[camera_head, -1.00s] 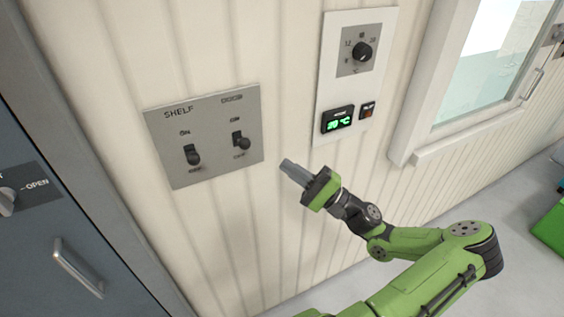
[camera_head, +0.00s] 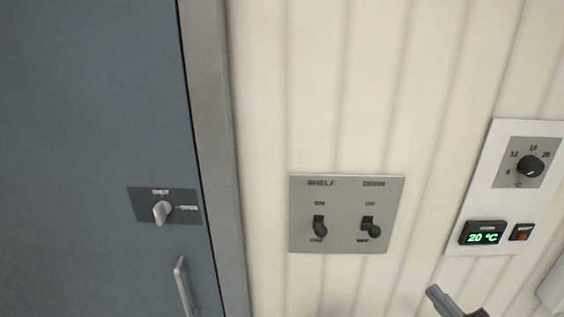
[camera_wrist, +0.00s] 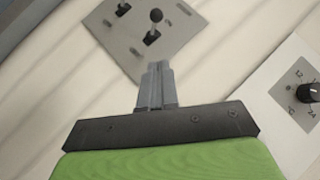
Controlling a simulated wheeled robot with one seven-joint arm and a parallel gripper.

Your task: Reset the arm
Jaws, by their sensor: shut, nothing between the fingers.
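The rest of my arm is outside the head view.
The grey panel (camera_head: 345,193) carries two toggle switches, both levers down toward OFF. A thermostat panel (camera_head: 479,205) with a dial and a green 20 °C display is at right. A blue-grey door (camera_head: 90,100) with a turn knob (camera_head: 162,211) and handle (camera_head: 184,287) is at left.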

